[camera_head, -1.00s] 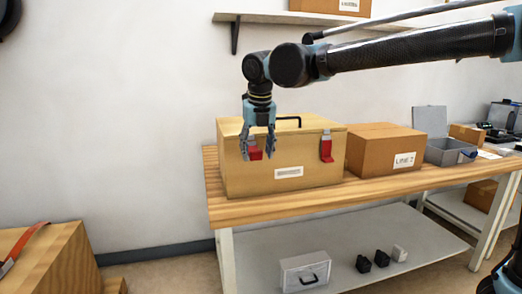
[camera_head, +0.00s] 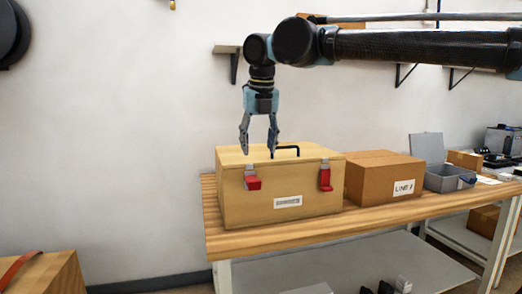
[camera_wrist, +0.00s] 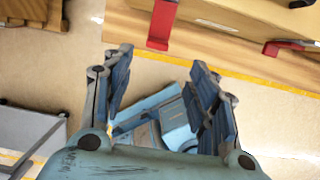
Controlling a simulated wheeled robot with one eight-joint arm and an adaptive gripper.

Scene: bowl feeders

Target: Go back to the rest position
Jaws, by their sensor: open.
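My gripper (camera_head: 258,146) is open and empty in the head view, pointing down in front of the wooden case. Its spread fingers also show in the wrist view (camera_wrist: 160,95), with nothing between them but the view of my own base and floor below. The wooden case (camera_head: 280,188) has two red latches and a black handle on its lid, and it stands on the table's left end. In the wrist view the red latches (camera_wrist: 162,25) hang at the top edge.
A cardboard box (camera_head: 372,185) stands right of the case on the wooden table (camera_head: 330,232). A grey open box (camera_head: 445,180) is farther right. A shelf (camera_head: 228,49) is on the wall behind my arm. A wooden block (camera_head: 45,278) is at lower left; the wall space left is free.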

